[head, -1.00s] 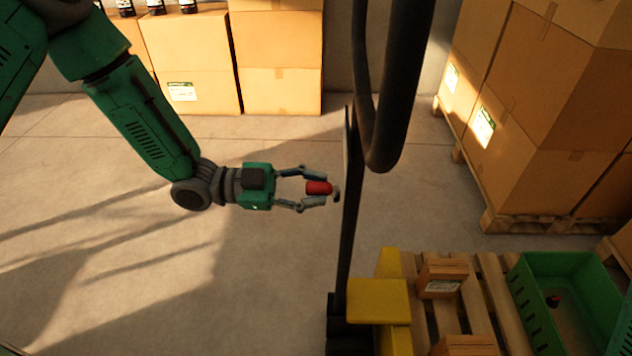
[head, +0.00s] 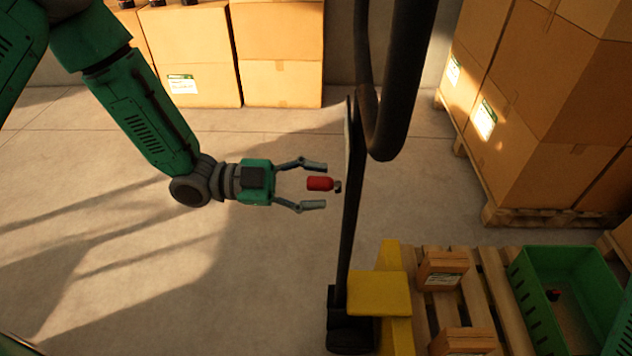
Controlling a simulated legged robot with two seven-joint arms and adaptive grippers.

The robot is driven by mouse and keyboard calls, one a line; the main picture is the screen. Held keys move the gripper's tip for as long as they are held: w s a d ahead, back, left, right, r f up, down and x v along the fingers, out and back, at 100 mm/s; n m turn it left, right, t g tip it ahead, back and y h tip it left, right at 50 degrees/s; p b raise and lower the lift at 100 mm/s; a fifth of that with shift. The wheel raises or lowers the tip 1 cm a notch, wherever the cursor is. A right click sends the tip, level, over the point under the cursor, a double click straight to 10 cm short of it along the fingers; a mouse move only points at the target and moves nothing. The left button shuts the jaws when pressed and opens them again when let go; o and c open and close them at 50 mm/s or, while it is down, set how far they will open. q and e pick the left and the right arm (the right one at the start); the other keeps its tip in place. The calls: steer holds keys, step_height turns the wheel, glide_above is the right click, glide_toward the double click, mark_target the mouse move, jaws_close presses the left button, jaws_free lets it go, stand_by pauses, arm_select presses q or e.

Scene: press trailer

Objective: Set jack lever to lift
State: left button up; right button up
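The jack lever shows a red grip (head: 320,184) with a small dark end at its right, close to the black upright of the pallet jack (head: 347,220). My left gripper (head: 315,184) is open, with one finger above the red grip and one below it. A gap shows between each finger and the grip. The jack's black loop handle (head: 400,80) rises at the top, and its yellow body (head: 378,294) is at the bottom. My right gripper is not in view.
A wooden pallet (head: 482,290) at the lower right carries small cardboard boxes (head: 443,270) and a green crate (head: 533,310). Large stacked cartons (head: 550,110) stand on a pallet at the right, more cartons (head: 278,50) at the back. The floor at left is clear.

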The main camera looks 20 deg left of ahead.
arm_select(q)
steer(key=shift+a, duration=0.3)
steer(key=v, duration=1.1)
steer(key=shift+a, duration=0.25)
